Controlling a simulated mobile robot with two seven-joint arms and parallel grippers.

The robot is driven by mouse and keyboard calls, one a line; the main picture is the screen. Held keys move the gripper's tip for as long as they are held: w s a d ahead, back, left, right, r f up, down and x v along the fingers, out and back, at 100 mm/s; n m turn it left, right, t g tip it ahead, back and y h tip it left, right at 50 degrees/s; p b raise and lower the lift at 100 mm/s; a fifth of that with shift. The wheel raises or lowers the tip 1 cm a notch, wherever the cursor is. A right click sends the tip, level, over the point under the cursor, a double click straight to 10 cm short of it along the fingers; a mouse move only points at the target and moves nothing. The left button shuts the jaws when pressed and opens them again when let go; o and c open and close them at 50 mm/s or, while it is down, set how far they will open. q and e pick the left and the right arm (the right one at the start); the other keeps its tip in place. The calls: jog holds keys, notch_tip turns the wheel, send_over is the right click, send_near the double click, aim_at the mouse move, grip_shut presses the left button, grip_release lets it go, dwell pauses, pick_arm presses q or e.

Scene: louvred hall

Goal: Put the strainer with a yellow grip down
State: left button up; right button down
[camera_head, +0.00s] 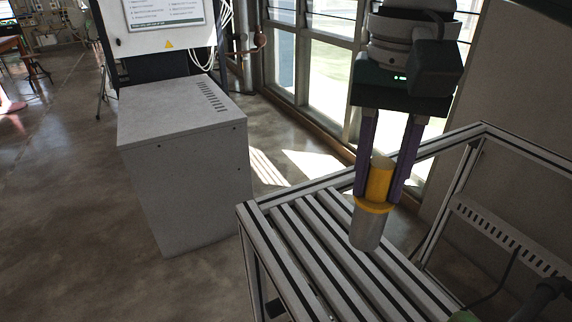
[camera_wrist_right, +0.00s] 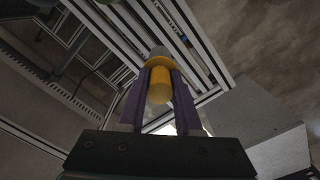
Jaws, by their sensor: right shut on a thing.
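My right gripper (camera_head: 379,190) comes down from the top right in the head view. Its two purple fingers are shut on the strainer's yellow grip (camera_head: 379,177). The strainer hangs nearly upright, with its grey cylindrical body (camera_head: 367,230) below a yellow collar. It is in front of the slatted metal rack (camera_head: 299,245); whether it touches the slats I cannot tell. The right wrist view shows the yellow grip (camera_wrist_right: 160,86) between the fingers (camera_wrist_right: 159,85), with the rack slats (camera_wrist_right: 195,45) beyond. My left gripper is not in view.
A grey cabinet (camera_head: 180,130) stands on the floor left of the rack. A raised rail (camera_head: 430,146) runs along the rack's far side. A perforated strip (camera_head: 510,235) and a dark cable lie at the right. The slats left of the strainer are bare.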

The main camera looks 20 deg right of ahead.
aim_at(382, 163)
notch_tip(382, 163, down, 9)
jog(key=shift+f+b, duration=0.1)
jog(key=shift+b, duration=0.35)
jog(key=shift+f, duration=0.1)
jog(key=c, duration=0.6)
grip_release()
notch_tip(382, 163, up, 12)
jog(key=shift+r+p, duration=0.25)
jog(key=shift+p, duration=0.4)
